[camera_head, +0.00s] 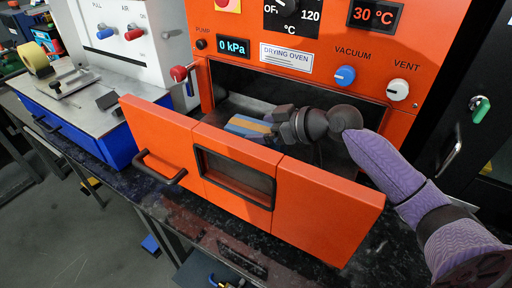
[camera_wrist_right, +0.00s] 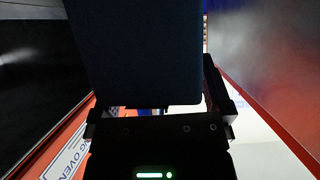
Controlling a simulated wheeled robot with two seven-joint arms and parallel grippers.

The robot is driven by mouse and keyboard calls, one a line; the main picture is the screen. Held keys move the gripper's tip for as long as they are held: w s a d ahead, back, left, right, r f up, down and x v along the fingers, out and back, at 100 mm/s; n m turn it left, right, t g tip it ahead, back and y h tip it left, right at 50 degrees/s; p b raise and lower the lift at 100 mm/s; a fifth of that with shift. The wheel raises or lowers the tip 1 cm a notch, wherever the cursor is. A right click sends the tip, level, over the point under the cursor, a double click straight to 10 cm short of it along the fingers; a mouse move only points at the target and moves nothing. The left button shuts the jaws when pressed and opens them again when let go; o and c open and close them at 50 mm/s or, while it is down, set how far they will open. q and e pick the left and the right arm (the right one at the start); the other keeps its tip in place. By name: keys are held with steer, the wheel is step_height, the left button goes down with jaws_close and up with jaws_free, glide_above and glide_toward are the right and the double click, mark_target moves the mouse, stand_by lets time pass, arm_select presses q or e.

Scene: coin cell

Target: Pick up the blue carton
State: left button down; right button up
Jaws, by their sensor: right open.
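The blue carton (camera_head: 242,128), blue with a tan band, lies inside the opening of the orange drying oven, partly hidden behind the oven's open door. My right gripper (camera_head: 281,122) reaches into the oven from the right, with its jaws at the carton's right end. In the right wrist view, a large dark blue face (camera_wrist_right: 135,50), which looks like the carton, fills the space between the open fingers. I cannot tell whether the fingers touch it. My left gripper is not in view.
The orange door (camera_head: 325,205) with its black window stands open in front of the oven (camera_head: 330,60), close below my right forearm. A steel-topped blue bench unit (camera_head: 75,95) with a yellow tape roll (camera_head: 35,60) is at left. The dark counter (camera_head: 190,215) runs in front.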

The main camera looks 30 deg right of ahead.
steer(key=shift+a, duration=0.1)
jaws_close()
stand_by(0.4)
